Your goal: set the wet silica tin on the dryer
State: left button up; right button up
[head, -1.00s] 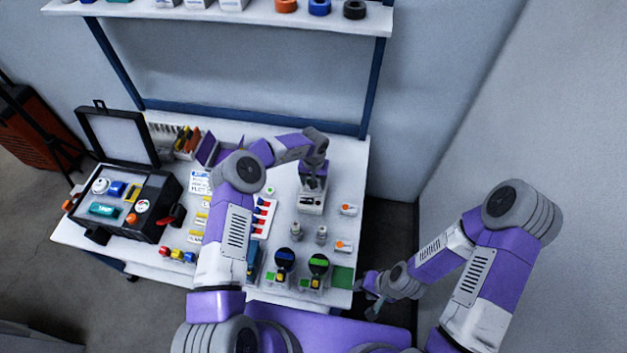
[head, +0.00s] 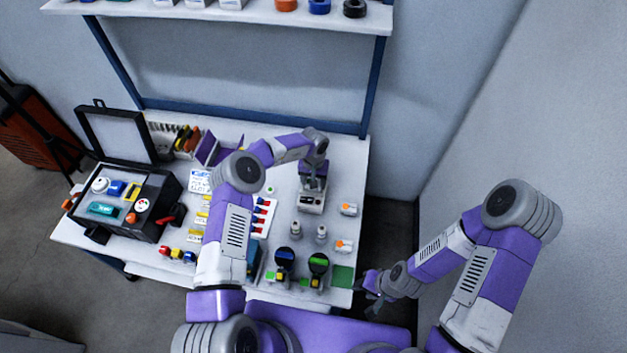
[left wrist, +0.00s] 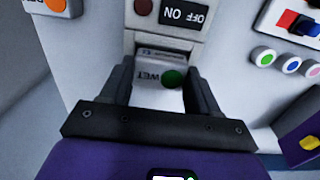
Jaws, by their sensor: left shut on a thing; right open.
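The dryer (head: 311,204) is a small pale box with a dark switch panel, on the right part of the bench. In the left wrist view its ON/OFF front (left wrist: 165,35) shows at the top. My left gripper (head: 314,181) is over the dryer, pointing down. In the left wrist view its fingers (left wrist: 158,78) are shut on the wet silica tin (left wrist: 150,98), a pale tin marked WET with a green dot. The fingers hide its sides, and I cannot tell whether it touches the dryer. My right gripper (head: 373,300) is open and empty, right of the bench.
Two small grey bottles (head: 308,232) and two dark-topped jars (head: 301,268) stand in front of the dryer. Small orange-marked items (head: 346,228) lie to its right. An open black case (head: 139,205) is at the left. A shelf (head: 250,14) spans the back.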

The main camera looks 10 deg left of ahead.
pick_arm(q)
jog(key=shift+f, duration=0.45)
dwell(1.4)
jog(key=o, duration=1.2)
jog(key=shift+o, duration=0.2)
jog(key=shift+r+p, duration=2.55)
jog(key=shift+r, duration=0.95)
